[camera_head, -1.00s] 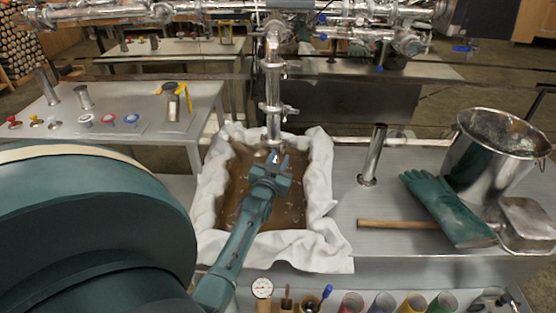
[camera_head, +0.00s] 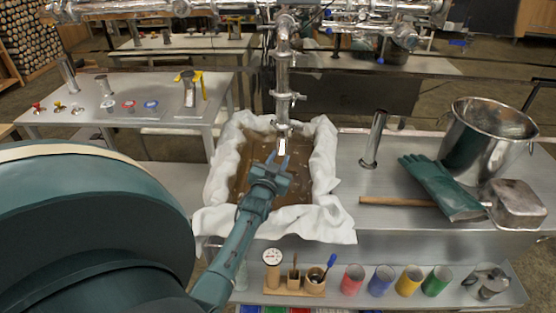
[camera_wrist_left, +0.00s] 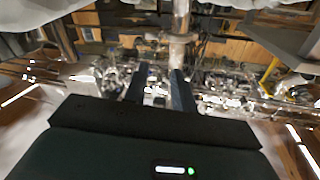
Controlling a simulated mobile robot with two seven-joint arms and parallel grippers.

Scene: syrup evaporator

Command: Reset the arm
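My left arm comes in from the lower left in the head view. Its teal gripper (camera_head: 277,163) is over the cloth-lined pan (camera_head: 325,165) of brown liquid (camera_head: 240,172). The two fingers are apart, and I see nothing held between them. The fingertips are close below the lower end of a shiny vertical pipe (camera_head: 284,85); I cannot tell whether they touch it. In the left wrist view the dark fingers (camera_wrist_left: 158,90) are also apart, with the pipe (camera_wrist_left: 180,40) beyond them and a blurred background. My right gripper is not in view.
Right of the pan are an upright metal tube (camera_head: 374,140), green gloves (camera_head: 440,187), a wooden-handled scoop (camera_head: 518,205) and a steel bucket (camera_head: 488,140). A lower shelf holds several coloured cups (camera_head: 382,280). A side table (camera_head: 150,85) stands left, with small items on it.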

